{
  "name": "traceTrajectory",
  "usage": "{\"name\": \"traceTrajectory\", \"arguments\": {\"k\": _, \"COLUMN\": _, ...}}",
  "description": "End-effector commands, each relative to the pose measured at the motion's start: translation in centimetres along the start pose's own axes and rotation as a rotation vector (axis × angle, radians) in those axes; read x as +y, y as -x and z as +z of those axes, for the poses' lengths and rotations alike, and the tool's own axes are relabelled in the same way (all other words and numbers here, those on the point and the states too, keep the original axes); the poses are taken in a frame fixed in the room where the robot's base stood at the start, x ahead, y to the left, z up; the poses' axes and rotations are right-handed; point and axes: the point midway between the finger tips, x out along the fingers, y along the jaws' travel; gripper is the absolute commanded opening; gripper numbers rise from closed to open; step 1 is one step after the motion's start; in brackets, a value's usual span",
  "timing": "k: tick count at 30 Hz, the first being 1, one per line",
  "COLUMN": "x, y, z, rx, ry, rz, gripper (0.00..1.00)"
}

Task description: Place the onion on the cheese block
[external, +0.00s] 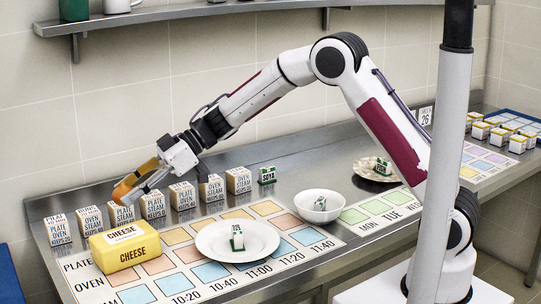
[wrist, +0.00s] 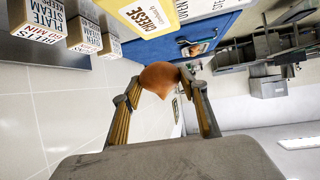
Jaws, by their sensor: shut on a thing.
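The brown-orange onion (wrist: 160,76) is held between the fingertips of my gripper (wrist: 161,84) in the wrist view. In the external view my gripper (external: 135,188) is at the left, with the onion (external: 122,191) at its tips, partly hidden by the fingers. The cheese block (external: 126,253) is a yellow box with a white label, lying on the counter at the front left. The onion is above and behind the cheese block, apart from it. The block also shows at the top of the wrist view (wrist: 148,14).
Several labelled cubes (external: 153,205) stand in a row along the back, close below my gripper. A white plate (external: 213,238) with a small cube on it, a bowl (external: 306,207) and another plate (external: 366,168) stand to the right. A shelf (external: 150,16) runs along the wall above.

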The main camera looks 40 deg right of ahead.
Motion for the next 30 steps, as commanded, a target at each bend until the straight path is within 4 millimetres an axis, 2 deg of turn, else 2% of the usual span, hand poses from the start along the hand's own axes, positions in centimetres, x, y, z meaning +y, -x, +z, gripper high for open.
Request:
{"name": "traceTrajectory", "arguments": {"k": 3, "x": -0.7, "y": -1.0, "z": -1.7, "rx": 0.002, "ry": 0.012, "rz": -0.015, "gripper": 0.2}}
{"name": "traceTrajectory", "arguments": {"k": 8, "x": 0.2, "y": -0.8, "z": -2.6, "rx": 0.001, "ry": -0.002, "rz": 0.009, "gripper": 0.2}}
{"name": "traceTrajectory", "arguments": {"k": 24, "x": 0.2, "y": -0.8, "z": -2.3, "rx": 0.001, "ry": -0.013, "rz": 0.028, "gripper": 0.2}}
{"name": "traceTrajectory", "arguments": {"k": 30, "x": 0.1, "y": -1.5, "z": -1.0, "rx": 0.0, "ry": -0.014, "rz": 0.027, "gripper": 0.2}}
